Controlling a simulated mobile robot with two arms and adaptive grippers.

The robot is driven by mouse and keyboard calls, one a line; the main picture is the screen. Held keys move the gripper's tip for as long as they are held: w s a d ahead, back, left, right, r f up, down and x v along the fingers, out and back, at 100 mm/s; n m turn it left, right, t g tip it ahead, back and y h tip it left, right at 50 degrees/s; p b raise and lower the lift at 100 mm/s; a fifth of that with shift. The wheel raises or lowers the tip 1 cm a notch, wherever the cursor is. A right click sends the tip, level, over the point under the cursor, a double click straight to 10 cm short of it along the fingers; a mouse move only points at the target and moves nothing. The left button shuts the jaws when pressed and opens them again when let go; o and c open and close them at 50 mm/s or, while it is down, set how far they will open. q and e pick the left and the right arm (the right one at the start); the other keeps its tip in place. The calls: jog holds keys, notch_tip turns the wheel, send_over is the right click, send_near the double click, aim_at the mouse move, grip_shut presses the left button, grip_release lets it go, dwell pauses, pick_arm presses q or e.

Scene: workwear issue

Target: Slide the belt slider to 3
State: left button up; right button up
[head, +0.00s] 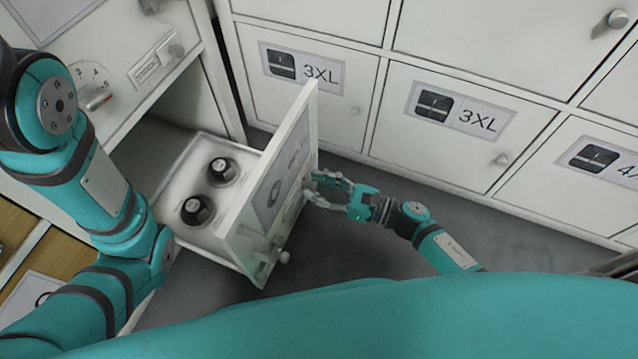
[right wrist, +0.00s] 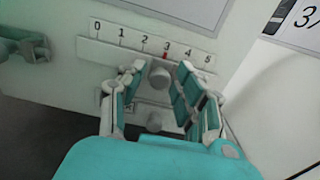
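The belt slider's scale (right wrist: 150,42), numbered 0 to 5, is on the front panel of a pulled-out drawer (head: 290,170). In the right wrist view the slider knob (right wrist: 160,74), a round grey knob, sits just under the 3, where a red mark (right wrist: 165,56) shows. My right gripper (right wrist: 161,68) is open, with one finger on each side of the knob and gaps between. In the head view the right gripper (head: 312,188) is at the outer face of the drawer front. A teal part of mine shows at the left edge of the wrist view; its finger state is unclear.
A second grey knob (right wrist: 154,122) is below the slider. Two dark round items (head: 197,209) lie in the drawer. Closed cabinet doors marked 3XL (head: 440,125) stand behind. Another dial numbered up to 5 (head: 95,95) is on the left cabinet. Grey floor is clear right of the drawer.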

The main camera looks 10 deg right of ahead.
jog(key=shift+o, duration=0.6)
jog(key=v, duration=1.2)
